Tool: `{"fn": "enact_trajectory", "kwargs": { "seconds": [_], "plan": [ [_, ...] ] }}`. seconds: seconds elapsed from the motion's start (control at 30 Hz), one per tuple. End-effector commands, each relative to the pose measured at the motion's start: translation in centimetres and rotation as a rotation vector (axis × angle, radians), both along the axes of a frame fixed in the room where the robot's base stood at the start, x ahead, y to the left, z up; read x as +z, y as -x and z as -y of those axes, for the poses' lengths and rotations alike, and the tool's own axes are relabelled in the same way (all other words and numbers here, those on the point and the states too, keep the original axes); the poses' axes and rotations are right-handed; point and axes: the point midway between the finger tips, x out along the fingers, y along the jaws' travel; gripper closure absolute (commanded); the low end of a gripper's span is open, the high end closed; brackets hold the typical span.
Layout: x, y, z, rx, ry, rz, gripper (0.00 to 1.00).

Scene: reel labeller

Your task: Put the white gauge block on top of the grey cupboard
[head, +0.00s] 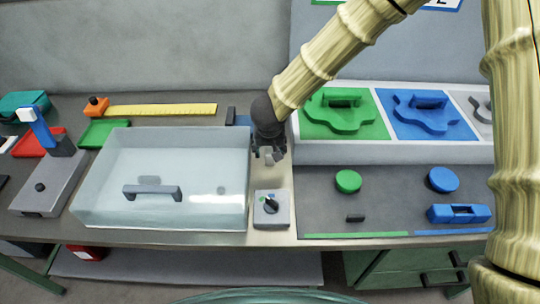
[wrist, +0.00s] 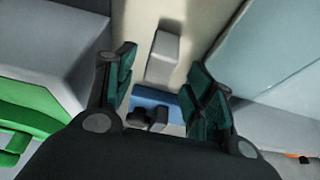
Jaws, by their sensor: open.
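The white gauge block (wrist: 163,57) lies on the pale strip of bench in the wrist view, beyond and between my open fingertips. In the head view a small pale piece of what looks like the block (head: 269,160) shows just under the fingers. My gripper (head: 268,150) points down over the strip, open and empty; its green-padded fingers show in the wrist view (wrist: 163,85). I cannot tell whether the fingertips are level with the block. I cannot pick out the grey cupboard in either view.
A clear lidded box (head: 165,180) stands close left of my gripper. Right is a pale rack with green (head: 345,125) and blue (head: 425,127) panels. A small grey box with a dark knob (head: 271,221) stands nearer. A blue item (wrist: 150,97) lies behind the block.

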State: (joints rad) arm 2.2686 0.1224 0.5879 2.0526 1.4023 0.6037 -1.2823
Motion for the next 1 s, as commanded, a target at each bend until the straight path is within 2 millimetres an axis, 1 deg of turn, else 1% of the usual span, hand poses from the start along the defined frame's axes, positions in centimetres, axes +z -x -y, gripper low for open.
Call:
{"fn": "enact_trajectory", "kwargs": {
  "seconds": [0.1,0.3,0.43,0.63,0.67,0.7,0.77,0.9,0.93,0.97,1.0],
  "plan": [
    [-1.6,-0.2,0.1,0.001,0.000,-0.004,0.46],
    [-3.2,-0.9,0.1,0.001,0.000,-0.002,0.46],
    [-3.6,-1.1,0.1,0.002,0.001,-0.001,0.46],
    [-3.6,-1.1,0.0,0.003,0.001,-0.001,0.46],
    [-3.6,-1.1,0.0,0.003,0.001,-0.001,0.48],
    [-3.6,-1.1,0.0,0.003,0.001,-0.001,0.56],
    [-3.6,-1.1,0.0,0.002,0.001,-0.001,0.66],
    [-3.6,-1.1,0.1,0.002,0.001,-0.001,0.92],
    [-3.6,-1.1,0.1,0.002,0.001,-0.001,0.96],
    [-3.6,-1.1,0.1,0.002,0.001,-0.001,0.96],
    [-3.6,-1.1,0.0,0.002,0.001,-0.001,1.00]
  ]
}}
